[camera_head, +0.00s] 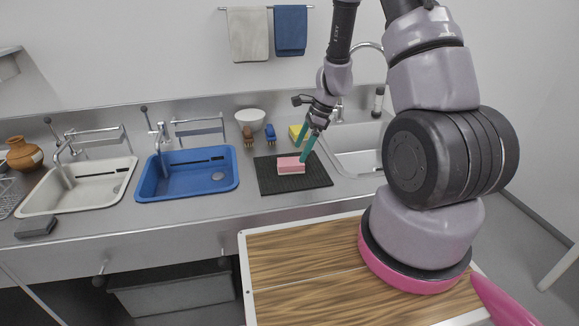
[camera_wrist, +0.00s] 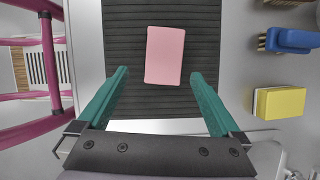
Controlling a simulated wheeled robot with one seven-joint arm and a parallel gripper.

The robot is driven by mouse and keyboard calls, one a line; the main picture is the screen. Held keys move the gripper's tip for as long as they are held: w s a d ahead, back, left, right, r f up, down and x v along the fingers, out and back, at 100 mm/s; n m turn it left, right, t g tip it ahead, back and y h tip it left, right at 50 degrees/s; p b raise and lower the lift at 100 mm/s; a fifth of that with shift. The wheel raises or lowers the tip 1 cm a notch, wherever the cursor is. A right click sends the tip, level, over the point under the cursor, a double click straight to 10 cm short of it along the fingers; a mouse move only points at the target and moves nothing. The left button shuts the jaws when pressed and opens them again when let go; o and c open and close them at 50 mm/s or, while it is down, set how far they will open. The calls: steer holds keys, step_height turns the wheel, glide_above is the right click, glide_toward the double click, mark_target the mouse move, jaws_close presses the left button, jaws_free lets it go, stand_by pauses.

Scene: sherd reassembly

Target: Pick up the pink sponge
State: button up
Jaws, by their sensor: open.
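The pink sponge (camera_head: 290,165) lies flat on a dark ribbed mat (camera_head: 274,184) on the counter. In the wrist view the sponge (camera_wrist: 165,55) lies just beyond my fingertips, roughly in line with the gap between them. My gripper (camera_head: 308,146) has teal fingers and is open and empty, at the right end of the sponge in the head view. In the wrist view my gripper (camera_wrist: 158,76) has a finger on each side of the mat's middle. I cannot tell its exact height above the mat.
A yellow sponge (camera_head: 297,132) and a blue brush (camera_head: 270,134) stand behind the mat. A brown brush (camera_head: 248,137) and white bowl (camera_head: 250,119) are nearby. The counter around the mat is mostly clear.

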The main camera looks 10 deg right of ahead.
mark_target(295, 161)
steer(key=x, duration=0.5)
steer(key=shift+w+f, duration=0.3)
steer(key=shift+f, duration=0.05)
steer(key=c, duration=1.3)
step_height(295, 161, up, 10)
steer(key=shift+r, duration=0.1)
steer(key=o, duration=0.8)
steer(key=c, duration=0.7)
